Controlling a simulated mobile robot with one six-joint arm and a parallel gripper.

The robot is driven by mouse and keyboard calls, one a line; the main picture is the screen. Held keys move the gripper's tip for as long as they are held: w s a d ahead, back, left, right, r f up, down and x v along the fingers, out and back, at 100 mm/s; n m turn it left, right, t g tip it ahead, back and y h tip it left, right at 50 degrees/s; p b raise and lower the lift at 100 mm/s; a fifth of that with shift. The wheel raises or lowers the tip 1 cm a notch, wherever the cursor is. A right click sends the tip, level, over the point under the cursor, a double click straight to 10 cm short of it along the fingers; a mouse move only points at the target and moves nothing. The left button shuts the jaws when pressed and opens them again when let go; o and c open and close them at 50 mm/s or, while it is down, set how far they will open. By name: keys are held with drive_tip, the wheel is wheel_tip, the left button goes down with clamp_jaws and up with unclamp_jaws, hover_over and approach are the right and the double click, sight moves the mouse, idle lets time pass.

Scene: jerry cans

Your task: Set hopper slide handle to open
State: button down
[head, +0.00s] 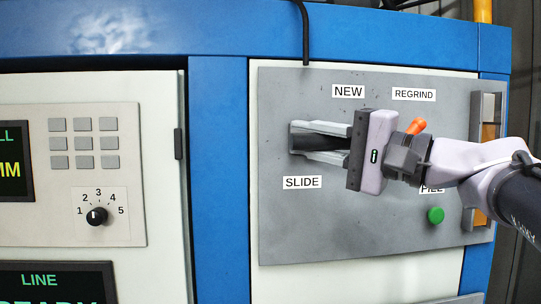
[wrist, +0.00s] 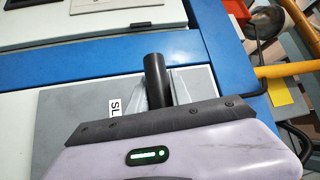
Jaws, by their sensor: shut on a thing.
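The slide handle (wrist: 155,76) shows in the wrist view as a black rounded bar sticking out past the gripper, above the grey panel. My gripper (head: 300,141) reaches in from the right in the head view. Its two pale fingers lie one above the other and are shut on the slide handle. In the head view the fingers and gripper body hide most of the handle. The SLIDE label (head: 302,182) is just below the fingers and shows partly in the wrist view (wrist: 113,107). No open or closed marking is readable.
A rotary knob (head: 97,216) sits at left. A black cable (head: 305,35) hangs above.

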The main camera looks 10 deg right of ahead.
drive_tip(key=shift+s+f+b, duration=0.1)
drive_tip(key=shift+s+b, duration=0.3)
drive_tip(key=shift+s, duration=0.85)
drive_tip(key=c, duration=1.5)
unclamp_jaws()
drive_tip(key=b+v, duration=0.3)
drive_tip(key=v, duration=1.4)
drive_tip(key=shift+s+d+b, duration=0.1)
drive_tip(key=shift+s+b, duration=0.05)
drive_tip(key=shift+b, duration=0.15)
